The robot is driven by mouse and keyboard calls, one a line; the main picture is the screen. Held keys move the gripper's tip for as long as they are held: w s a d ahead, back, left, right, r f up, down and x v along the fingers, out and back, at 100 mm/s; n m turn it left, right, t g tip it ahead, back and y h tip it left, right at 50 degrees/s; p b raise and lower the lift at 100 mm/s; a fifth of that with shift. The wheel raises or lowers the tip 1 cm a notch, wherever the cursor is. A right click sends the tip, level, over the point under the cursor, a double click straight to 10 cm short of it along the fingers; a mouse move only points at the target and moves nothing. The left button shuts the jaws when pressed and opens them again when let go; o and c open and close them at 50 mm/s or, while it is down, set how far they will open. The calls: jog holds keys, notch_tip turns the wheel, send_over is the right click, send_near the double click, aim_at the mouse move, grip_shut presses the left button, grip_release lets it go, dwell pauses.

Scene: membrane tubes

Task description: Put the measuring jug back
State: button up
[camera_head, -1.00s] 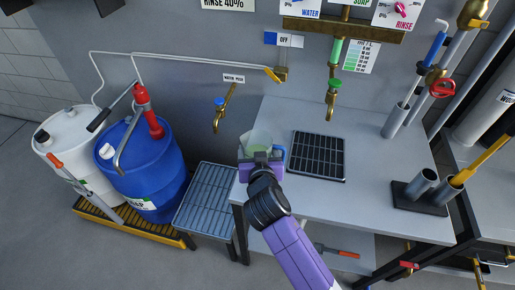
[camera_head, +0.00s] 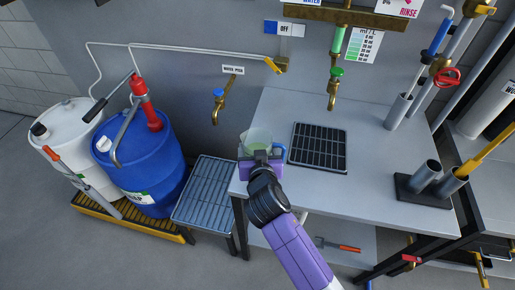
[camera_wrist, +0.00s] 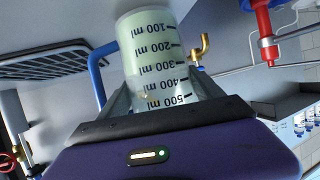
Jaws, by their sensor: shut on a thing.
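The measuring jug (camera_head: 260,137) is clear with a blue handle and has pale green at its bottom. In the wrist view the jug (camera_wrist: 158,62) shows black marks from 100 to 500 ml, and its blue handle stands to the left. My gripper (camera_head: 262,155) is shut on the jug, with a finger on each side of it. The jug is over the left end of the grey bench (camera_head: 375,160), left of the black drain grate (camera_head: 319,147). I cannot tell whether its base touches the bench.
A brass tap with a green knob (camera_head: 335,85) hangs above the grate. A blue-knobbed tap (camera_head: 218,102) is on the wall at left, above a low slatted stand (camera_head: 204,193). Blue (camera_head: 145,160) and white (camera_head: 70,140) drums stand farther left. Tube holders (camera_head: 424,178) occupy the bench's right.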

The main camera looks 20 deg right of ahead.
jog(key=shift+f+b, duration=0.45)
jog(key=o, duration=1.8)
jog(key=shift+o, duration=1.3)
jog(key=shift+s, duration=0.1)
jog(key=b+v, duration=0.1)
jog(key=v, duration=0.7)
jog(key=s+d+f+n+y, duration=0.1)
jog(key=s+f+n+y, duration=0.15)
jog(key=s, duration=0.65)
jog(key=s+f+n+y, duration=0.15)
jog(key=s+f, duration=0.25)
jog(key=s, duration=0.5)
jog(key=s+r+t, duration=0.1)
jog(key=s+r, duration=0.4)
jog(key=s, duration=0.4)
jog(key=s+d+r+t, duration=0.1)
jog(key=s+r, duration=0.4)
jog(key=s, duration=0.4)
jog(key=shift+d+r, duration=0.25)
jog(key=shift+r, duration=0.05)
